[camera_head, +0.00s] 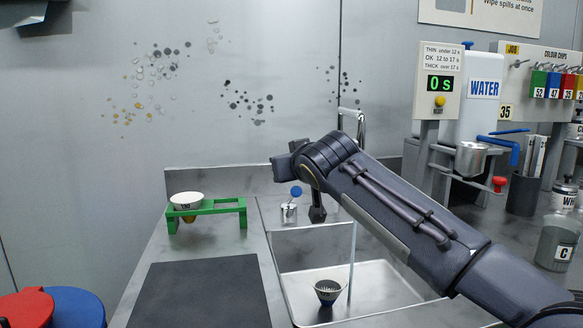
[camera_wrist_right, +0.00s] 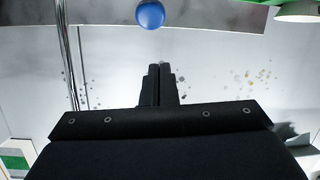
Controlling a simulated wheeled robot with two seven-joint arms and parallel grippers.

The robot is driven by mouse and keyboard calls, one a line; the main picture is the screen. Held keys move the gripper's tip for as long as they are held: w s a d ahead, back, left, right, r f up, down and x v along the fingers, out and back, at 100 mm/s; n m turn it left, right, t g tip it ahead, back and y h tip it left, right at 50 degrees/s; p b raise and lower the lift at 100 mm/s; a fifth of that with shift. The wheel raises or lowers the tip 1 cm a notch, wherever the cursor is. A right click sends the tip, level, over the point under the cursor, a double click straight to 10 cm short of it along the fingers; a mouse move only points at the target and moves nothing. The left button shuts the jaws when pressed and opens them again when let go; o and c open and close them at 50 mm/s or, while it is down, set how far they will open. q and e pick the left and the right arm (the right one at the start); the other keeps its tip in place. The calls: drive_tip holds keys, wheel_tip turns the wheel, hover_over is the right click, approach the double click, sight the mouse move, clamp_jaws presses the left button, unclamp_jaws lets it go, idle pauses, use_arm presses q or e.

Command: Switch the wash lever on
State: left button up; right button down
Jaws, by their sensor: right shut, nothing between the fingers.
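The wash lever has a blue ball knob (camera_head: 296,191) above a small metal base (camera_head: 289,212) at the sink's back-left corner. The knob also shows at the top of the right wrist view (camera_wrist_right: 150,14). My right gripper (camera_head: 317,216) points down just right of the lever. Its dark fingers (camera_wrist_right: 158,68) are together and empty, with a visible gap to the knob in the wrist view. The tall metal tap (camera_head: 351,112) stands behind my right arm, which hides its outlet. My left gripper is out of view.
A green stand (camera_head: 225,206) with a white cup (camera_head: 186,199) is at left, behind a dark mat (camera_head: 205,290). A timer (camera_head: 440,83) reads 0 s beside the WATER tank (camera_head: 484,90).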

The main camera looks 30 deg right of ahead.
drive_tip(key=s+a, duration=0.2)
drive_tip(key=s, duration=0.8)
drive_tip(key=shift+r+b, duration=0.35)
drive_tip(key=shift+b, duration=0.05)
drive_tip(key=shift+w, duration=0.1)
